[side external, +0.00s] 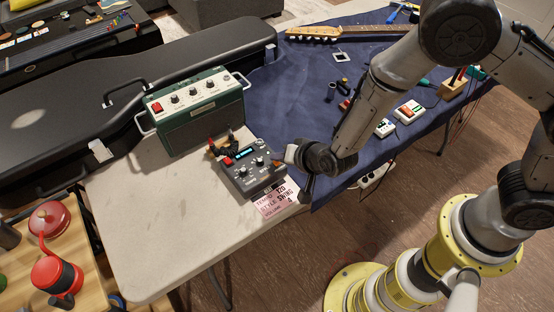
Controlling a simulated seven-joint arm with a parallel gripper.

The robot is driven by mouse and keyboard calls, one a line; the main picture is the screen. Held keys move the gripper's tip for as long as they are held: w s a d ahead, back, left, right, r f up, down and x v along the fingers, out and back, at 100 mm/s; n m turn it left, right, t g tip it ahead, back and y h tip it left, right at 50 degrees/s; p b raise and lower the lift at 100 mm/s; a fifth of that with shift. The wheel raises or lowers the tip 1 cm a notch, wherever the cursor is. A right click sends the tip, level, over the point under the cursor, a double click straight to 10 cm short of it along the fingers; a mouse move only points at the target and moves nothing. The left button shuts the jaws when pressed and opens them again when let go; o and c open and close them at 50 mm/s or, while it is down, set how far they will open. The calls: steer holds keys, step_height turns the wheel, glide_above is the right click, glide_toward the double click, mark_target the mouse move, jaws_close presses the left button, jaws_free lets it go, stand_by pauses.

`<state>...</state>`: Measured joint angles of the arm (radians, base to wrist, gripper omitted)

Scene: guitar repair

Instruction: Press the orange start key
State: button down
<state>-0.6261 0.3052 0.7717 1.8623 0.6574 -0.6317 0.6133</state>
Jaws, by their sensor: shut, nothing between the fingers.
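A dark grey control box (241,181) with a lit blue display, several knobs and a red button (228,161) sits on the pale table. A small orange patch (277,163) shows at its right edge and looks like the orange start key, but it is too small to be sure. My gripper (286,157) is shut and empty, reaching in from the right with its tips close beside this patch. I cannot tell whether they touch it. My wrist and fingers hide part of the area just right of the box.
A green amplifier (200,112) stands behind the box, with a black guitar case (60,120) beyond. A printed card (277,198) lies in front of the box. A blue cloth (290,95) holds a guitar neck (340,33) and small pedals (408,111). The table's (150,240) front left is clear.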

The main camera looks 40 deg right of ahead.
steer(key=shift+f, duration=0.2)
steer(key=shift+r, duration=0.7)
step_height(320, 180, up, 6)
stand_by(0.8)
